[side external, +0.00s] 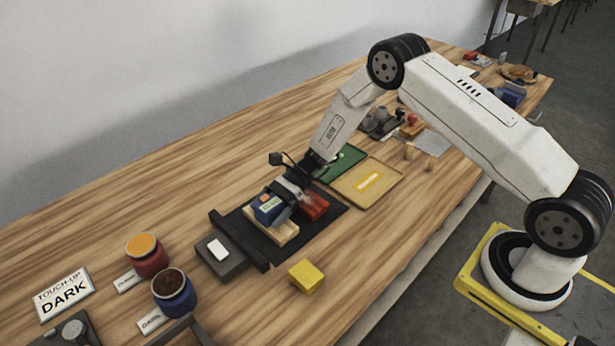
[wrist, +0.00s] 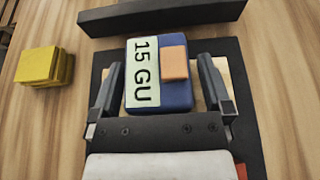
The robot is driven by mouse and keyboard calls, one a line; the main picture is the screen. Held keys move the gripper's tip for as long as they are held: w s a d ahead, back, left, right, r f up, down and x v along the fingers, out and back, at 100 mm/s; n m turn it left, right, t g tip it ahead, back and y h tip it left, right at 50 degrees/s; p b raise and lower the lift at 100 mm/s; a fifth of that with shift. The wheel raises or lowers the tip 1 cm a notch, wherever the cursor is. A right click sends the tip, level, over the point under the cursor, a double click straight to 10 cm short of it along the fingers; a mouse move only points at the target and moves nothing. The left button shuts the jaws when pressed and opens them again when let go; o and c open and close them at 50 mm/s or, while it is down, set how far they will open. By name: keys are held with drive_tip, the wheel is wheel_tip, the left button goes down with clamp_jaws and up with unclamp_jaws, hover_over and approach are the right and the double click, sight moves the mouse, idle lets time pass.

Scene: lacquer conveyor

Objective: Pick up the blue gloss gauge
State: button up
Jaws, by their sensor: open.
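The blue gloss gauge (wrist: 179,92) is a small blue block with a pale label reading "15 GU" and an orange patch on top. In the side external view the gauge (side external: 268,208) rests on a light wooden board (side external: 284,236) on a black mat. My gripper (wrist: 167,82) is open, with one finger on each side of the gauge and a gap visible at both sides. In the side external view my gripper (side external: 283,200) is low over the mat and partly hides the gauge.
A red block (side external: 314,206) sits beside my gripper on the black mat (side external: 331,212). A black bar (side external: 238,240) edges the mat. A yellow block (side external: 306,276) stands apart on the table. Red and blue pots (side external: 150,262) stand at the left. A tan tray (side external: 355,192) lies behind.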

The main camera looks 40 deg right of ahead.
clamp_jaws()
drive_tip(key=shift+r, duration=0.2)
drive_tip(key=shift+r, duration=0.8)
drive_tip(key=s+d+r, duration=0.3)
drive_tip(key=s+r, duration=0.8)
drive_tip(key=s, duration=0.2)
drive_tip(key=shift+s, duration=0.35)
